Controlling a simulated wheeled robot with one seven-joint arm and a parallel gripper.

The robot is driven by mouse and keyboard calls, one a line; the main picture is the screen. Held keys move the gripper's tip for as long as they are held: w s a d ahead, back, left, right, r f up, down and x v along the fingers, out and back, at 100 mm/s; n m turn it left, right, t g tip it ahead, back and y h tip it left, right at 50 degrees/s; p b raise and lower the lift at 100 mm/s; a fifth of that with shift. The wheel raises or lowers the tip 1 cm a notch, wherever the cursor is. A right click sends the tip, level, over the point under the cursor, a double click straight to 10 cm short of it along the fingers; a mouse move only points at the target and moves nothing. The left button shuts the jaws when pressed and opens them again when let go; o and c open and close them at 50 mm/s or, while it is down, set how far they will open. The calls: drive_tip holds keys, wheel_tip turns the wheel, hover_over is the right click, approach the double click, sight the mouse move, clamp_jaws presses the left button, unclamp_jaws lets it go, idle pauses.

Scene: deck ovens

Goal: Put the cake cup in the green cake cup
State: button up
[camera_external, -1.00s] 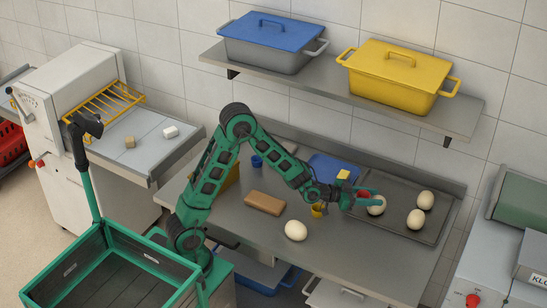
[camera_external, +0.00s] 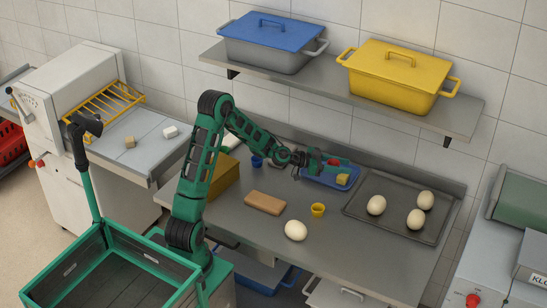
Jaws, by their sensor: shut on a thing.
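My gripper (camera_external: 340,163) is shut on a small red cake cup (camera_external: 333,162), above or near the back of the blue tray (camera_external: 316,178); the exact height cannot be told. My fingers hide part of the red cup. A yellow cake cup (camera_external: 317,210) stands upright on the steel table, in front of the blue tray. A blue cake cup (camera_external: 257,160) stands at the back left of the table, behind my arm. I cannot make out a green cake cup apart from my green arm and gripper.
A yellow block (camera_external: 343,179) lies on the blue tray. A dark baking tray (camera_external: 396,230) with several pale dough balls lies right. A shelf (camera_external: 330,88) hangs above.

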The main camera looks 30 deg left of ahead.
drive_tip(key=w+a+r+m, duration=0.1)
drive_tip(key=a+r, duration=0.1)
drive_tip(key=a, duration=1.3)
drive_tip(key=w+a+r, duration=0.1)
drive_tip(key=a, duration=1.4)
drive_tip(key=w+a+f+v, duration=0.1)
drive_tip(key=f+v, duration=0.1)
drive_tip(key=v, duration=1.4)
drive_tip(key=a+f+v, duration=0.1)
drive_tip(key=v, duration=1.5)
drive_tip(key=shift+g+h, duration=0.3)
drive_tip(key=shift+g, duration=0.1)
drive_tip(key=shift+w+d+f, duration=1.25)
drive_tip(key=shift+d+f, duration=0.35)
drive_tip(key=shift+f, duration=0.25)
drive_tip(key=shift+w+d+f, duration=1.2)
drive_tip(key=shift+d+f, duration=0.4)
drive_tip(key=shift+f, duration=0.2)
drive_tip(key=shift+w+d+f, duration=1.25)
drive_tip(key=shift+d+f, duration=0.35)
drive_tip(key=shift+f, duration=0.25)
drive_tip(key=shift+s+f, duration=0.1)
drive_tip(key=shift+f, duration=0.55)
drive_tip(key=o, duration=1)
drive_tip(key=shift+f, duration=0.15)
